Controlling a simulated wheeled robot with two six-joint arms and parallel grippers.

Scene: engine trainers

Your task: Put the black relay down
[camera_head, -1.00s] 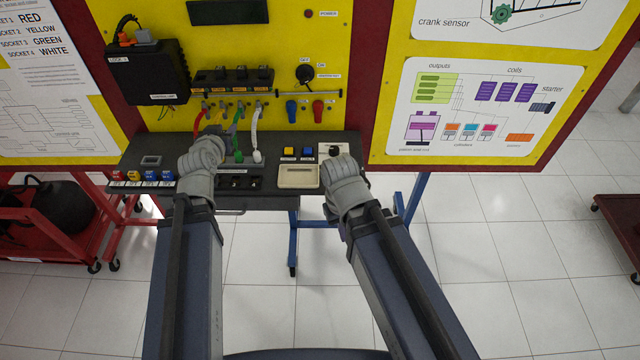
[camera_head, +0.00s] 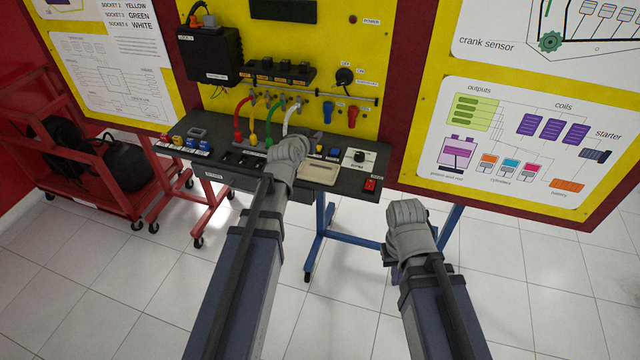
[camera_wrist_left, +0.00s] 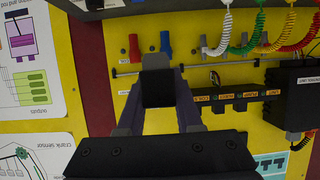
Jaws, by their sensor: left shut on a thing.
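The black relay (camera_wrist_left: 157,88) is a dark block between the fingers of my left gripper (camera_wrist_left: 158,100) in the left wrist view. That gripper is shut on it. In the head view my left gripper (camera_head: 292,150) is over the black bench shelf (camera_head: 345,182), by the left side of the beige tray (camera_head: 318,173).
Coloured plugs with cables (camera_head: 272,130) stand behind my left gripper. Several black relays (camera_head: 280,72) sit in a row on the yellow panel. Yellow and blue buttons, a knob (camera_head: 359,156) and a red switch (camera_head: 371,185) are on the shelf's right. Small coloured blocks (camera_head: 190,145) line its left.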

